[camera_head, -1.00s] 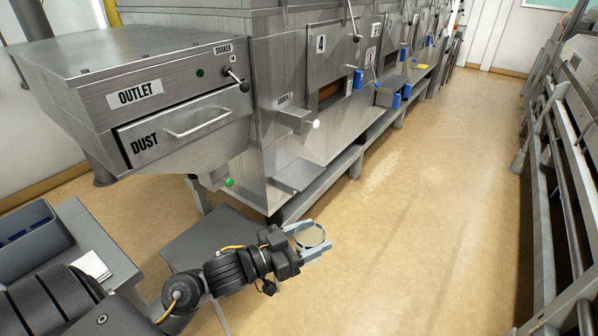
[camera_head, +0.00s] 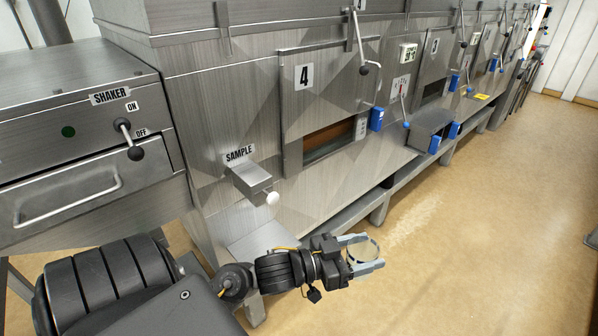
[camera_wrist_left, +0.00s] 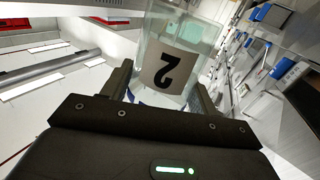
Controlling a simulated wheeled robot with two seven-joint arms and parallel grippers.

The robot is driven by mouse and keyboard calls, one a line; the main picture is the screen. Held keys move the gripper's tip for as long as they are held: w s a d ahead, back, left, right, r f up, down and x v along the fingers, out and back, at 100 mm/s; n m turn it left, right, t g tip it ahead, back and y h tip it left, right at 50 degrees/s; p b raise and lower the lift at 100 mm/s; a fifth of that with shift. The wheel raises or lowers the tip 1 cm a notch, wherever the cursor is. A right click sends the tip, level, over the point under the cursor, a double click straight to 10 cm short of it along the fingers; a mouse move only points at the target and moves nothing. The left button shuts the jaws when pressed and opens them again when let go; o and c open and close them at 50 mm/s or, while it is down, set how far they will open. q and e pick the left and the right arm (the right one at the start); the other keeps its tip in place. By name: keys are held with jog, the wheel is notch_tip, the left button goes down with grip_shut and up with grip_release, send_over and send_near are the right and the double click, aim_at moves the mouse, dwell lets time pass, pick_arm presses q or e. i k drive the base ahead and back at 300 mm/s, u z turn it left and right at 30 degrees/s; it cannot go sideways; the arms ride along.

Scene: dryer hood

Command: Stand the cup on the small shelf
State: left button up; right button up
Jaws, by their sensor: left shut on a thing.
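My left gripper (camera_head: 368,256) is shut on a clear glass cup (camera_head: 372,247), with its two fingers on either side of it. The cup is in the air in front of the machine. The small shelf (camera_head: 262,243) is a flat metal plate low on the machine's front, below the SAMPLE spout (camera_head: 250,178). The cup is to the right of the shelf in the head view, apart from it. My arm hides part of the shelf's near side. My right gripper is not in view.
A white knob (camera_head: 272,198) sticks out at the end of the spout. The SHAKER box (camera_head: 85,140) with its drawer handle juts out at left. A blue-edged metal box (camera_head: 430,128) stands out from the machine farther right. The floor at right is clear.

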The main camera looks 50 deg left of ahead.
aim_at(264, 245)
jog(key=i, duration=2.55)
jog(key=u, duration=2.85)
